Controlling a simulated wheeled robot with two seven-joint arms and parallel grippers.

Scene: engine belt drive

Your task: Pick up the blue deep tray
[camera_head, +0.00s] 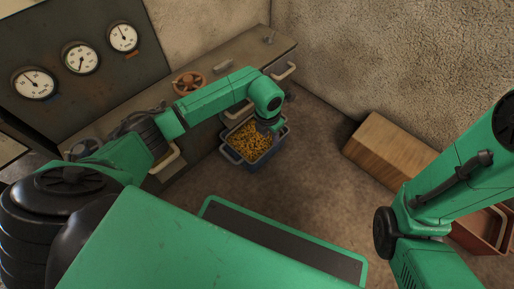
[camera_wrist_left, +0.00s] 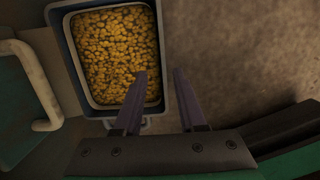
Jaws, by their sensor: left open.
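The blue deep tray (camera_head: 282,133) stands on the floor beside the cabinet, filled with small yellow pieces (camera_head: 249,141). In the left wrist view the tray (camera_wrist_left: 161,62) shows from above with its yellow contents (camera_wrist_left: 112,50). My left gripper (camera_head: 268,127) is above the tray's right part in the head view. In the left wrist view its two fingers (camera_wrist_left: 160,75) are apart, with the tray's side wall seen between or just beside them. Whether they touch the wall I cannot tell. My right arm shows at the right edge, but its gripper is out of view.
A cabinet with pale handles (camera_head: 283,71) and a red-brown valve wheel (camera_head: 189,82) borders the tray on the left. A wooden box (camera_head: 390,150) stands by the wall, and a red tray (camera_head: 484,232) lies at the right. The floor between is clear.

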